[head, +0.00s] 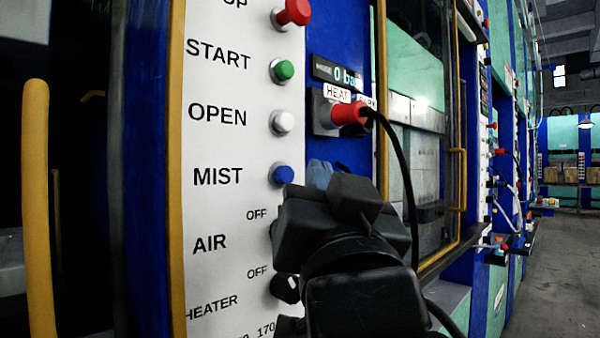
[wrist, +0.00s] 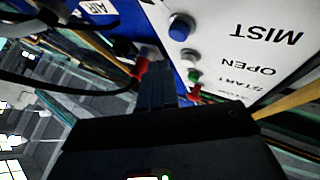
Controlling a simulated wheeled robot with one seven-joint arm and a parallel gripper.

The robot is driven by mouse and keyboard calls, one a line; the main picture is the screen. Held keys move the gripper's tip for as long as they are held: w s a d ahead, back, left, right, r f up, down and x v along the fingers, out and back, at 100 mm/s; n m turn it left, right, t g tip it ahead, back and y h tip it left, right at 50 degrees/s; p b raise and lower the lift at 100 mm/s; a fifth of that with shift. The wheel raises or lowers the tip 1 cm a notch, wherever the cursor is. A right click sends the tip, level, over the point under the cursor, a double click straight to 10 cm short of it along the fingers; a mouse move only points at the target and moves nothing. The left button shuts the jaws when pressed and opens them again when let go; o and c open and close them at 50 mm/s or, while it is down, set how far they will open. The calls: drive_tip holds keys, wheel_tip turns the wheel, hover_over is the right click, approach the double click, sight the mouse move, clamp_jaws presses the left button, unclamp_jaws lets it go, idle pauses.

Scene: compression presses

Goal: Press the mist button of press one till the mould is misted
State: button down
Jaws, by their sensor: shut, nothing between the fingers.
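The blue mist button (head: 283,174) sits beside the word MIST on the white control panel (head: 215,140) of the near press. In the wrist view the mist button (wrist: 182,27) shows near the upside-down MIST label. My gripper (head: 320,172) is just right of the button in the head view, its bluish fingers shut and empty. In the wrist view the closed fingers (wrist: 156,82) are apart from the button, beside the panel's edge. I cannot make out the mould.
White open (head: 283,122), green start (head: 283,71) and red stop (head: 293,12) buttons stand above. Air and heater knobs (head: 285,288) are below, partly behind my arm. A red plug (head: 348,113) with a black cable hangs right of the panel, near my gripper.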

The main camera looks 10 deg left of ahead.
drive_tip(key=s+d, duration=0.2)
drive_tip(key=shift+s+d+p, duration=0.1)
drive_tip(key=shift+d+p, duration=0.2)
drive_tip(key=shift+d, duration=0.1)
idle(0.6)
drive_tip(key=s+d+f+n+g, duration=0.1)
drive_tip(key=s+d+f, duration=0.25)
drive_tip(key=f, duration=0.65)
drive_tip(key=s+d+f+n+g+h, duration=0.1)
drive_tip(key=s+d+f+g, duration=0.3)
drive_tip(key=f, duration=0.6)
drive_tip(key=s+d+f+n+t, duration=0.1)
drive_tip(key=s+d+f, duration=0.1)
drive_tip(key=d+f, duration=0.55)
drive_tip(key=s+d+f+m+g+h, duration=0.1)
drive_tip(key=s+f, duration=0.3)
drive_tip(key=s, duration=0.4)
drive_tip(key=s+d+f+m+g+h, duration=0.1)
drive_tip(key=s+d+f+h, duration=0.1)
drive_tip(key=s, duration=0.7)
drive_tip(key=s+d+f+m+g+h, duration=0.1)
drive_tip(key=s+d+f+g, duration=0.1)
drive_tip(key=s+f, duration=0.3)
drive_tip(key=s+d, duration=0.1)
drive_tip(key=s, duration=0.2)
drive_tip(key=shift+s+d+f+h, duration=0.35)
drive_tip(key=shift+s+f+h, duration=0.05)
